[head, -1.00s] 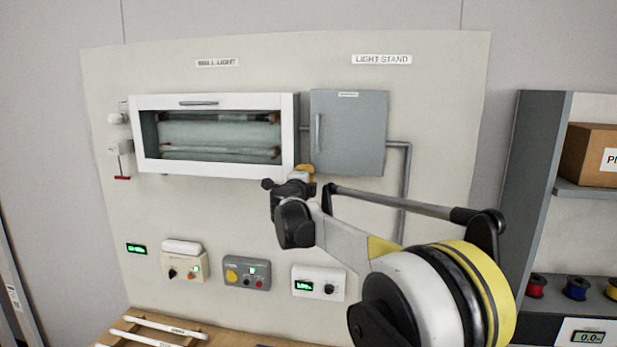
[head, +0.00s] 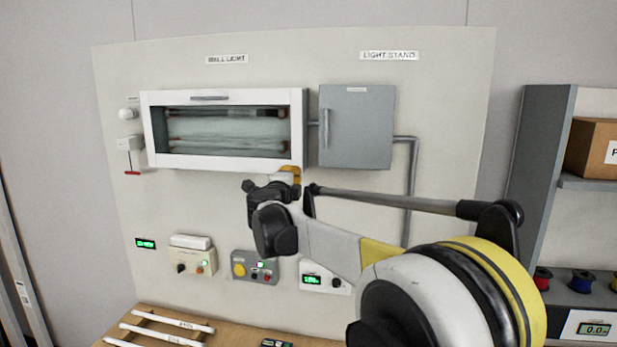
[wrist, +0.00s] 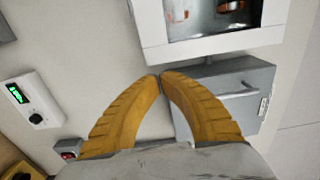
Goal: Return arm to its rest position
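My gripper (head: 290,174) has orange ribbed fingers and sits in front of the wall panel, by the lower right corner of the white-framed wall light (head: 225,173). My arm reaches up from the lower right of the head view, bent at the joint with the yellow band. The wall light also shows at the top of the wrist view (wrist: 215,43). The grey light stand cabinet (head: 357,127) is closed, right of the gripper.
Several control boxes, including a grey one (head: 255,268) and a white one with a green display (head: 320,276), line the lower panel. A wooden bench (head: 150,314) with white tubes stands below. A shelf (head: 540,160) with a carton and spools is at right.

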